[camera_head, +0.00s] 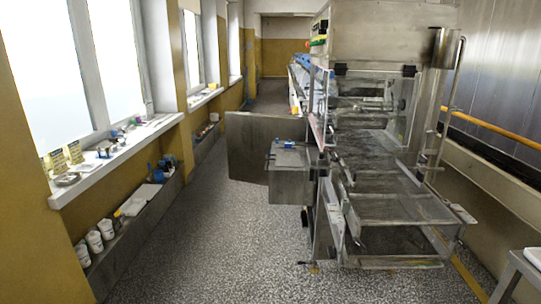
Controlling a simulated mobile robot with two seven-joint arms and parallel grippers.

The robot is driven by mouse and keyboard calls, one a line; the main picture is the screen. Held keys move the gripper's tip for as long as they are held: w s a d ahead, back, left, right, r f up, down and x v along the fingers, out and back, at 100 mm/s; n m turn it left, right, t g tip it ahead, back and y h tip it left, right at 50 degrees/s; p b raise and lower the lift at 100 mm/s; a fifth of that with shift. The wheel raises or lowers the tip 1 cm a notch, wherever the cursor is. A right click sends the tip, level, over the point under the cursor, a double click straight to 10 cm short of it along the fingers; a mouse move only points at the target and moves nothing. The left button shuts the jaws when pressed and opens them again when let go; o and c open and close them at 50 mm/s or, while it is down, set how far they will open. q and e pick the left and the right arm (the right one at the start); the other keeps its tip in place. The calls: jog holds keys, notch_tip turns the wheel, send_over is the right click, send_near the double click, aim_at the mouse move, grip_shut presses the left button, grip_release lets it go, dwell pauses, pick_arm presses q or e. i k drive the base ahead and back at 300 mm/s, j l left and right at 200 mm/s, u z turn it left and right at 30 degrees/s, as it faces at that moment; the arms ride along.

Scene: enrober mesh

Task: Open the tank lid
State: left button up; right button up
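The enrober machine (385,40) stands right of centre, a tall steel hood over a mesh conveyor bed (400,208) that extends toward me. On its left side is a steel box (292,187) with a flat top (292,157) and small blue parts on it. This box may be the tank, and its top appears to lie flat and closed; I cannot be sure which part is the lid. A steel panel (245,145) stands upright, swung out to the left behind the box. Neither of my grippers is in view.
Speckled floor (210,240) is clear between the machine and the left wall. A wall ledge (135,235) holds several white cups (95,241), and the window sill (120,150) holds small items. A table corner (525,262) shows at lower right. A yellow rail (500,130) runs along the right wall.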

aim_at(282, 158)
jog(key=i+j, duration=0.25)
jog(key=i+j+z, duration=0.15)
jog(key=j, duration=0.25)
jog(key=i+j, duration=0.3)
jog(key=i+j+z, duration=0.15)
jog(key=j, duration=0.3)
jog(key=i+j, duration=0.3)
jog(key=j+z, duration=0.05)
